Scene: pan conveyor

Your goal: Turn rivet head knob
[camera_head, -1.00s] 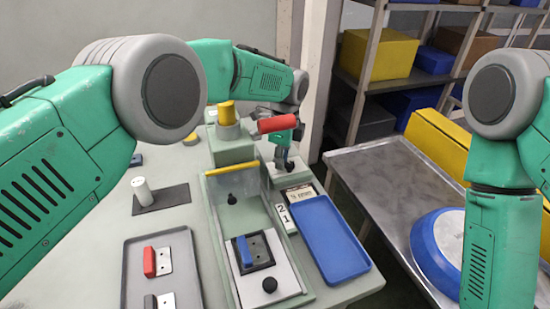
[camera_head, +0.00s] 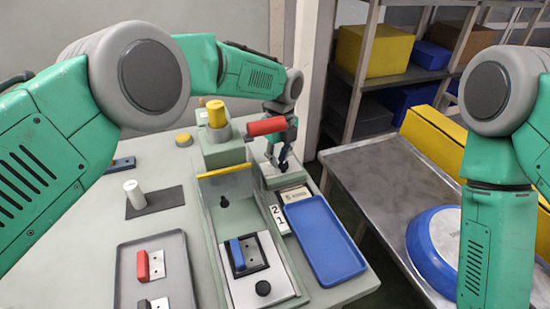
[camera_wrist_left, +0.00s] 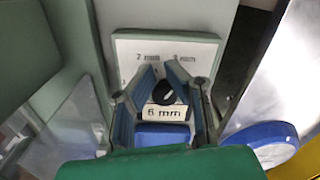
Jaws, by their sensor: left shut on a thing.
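The black rivet head knob (camera_wrist_left: 164,93) sits on a pale scale plate (camera_wrist_left: 165,48) marked 2 mm, 3 mm and 6 mm. The 6 mm label is just below the knob in the left wrist view. My left gripper (camera_wrist_left: 166,92) has its two fingers on either side of the knob and is shut on it. In the head view my left gripper (camera_head: 281,160) points down at the grey block, right of the red handle (camera_head: 266,126). The fingers mostly cover the knob there. My right forearm shows at the right, but its gripper is out of frame.
A yellow-topped post (camera_head: 216,112) stands left of the red handle. A blue tray (camera_head: 326,240) and small number plates lie in front. A grey tray (camera_head: 155,270) with a red-handled part is at left. A blue round pan (camera_head: 418,250) is on the metal table.

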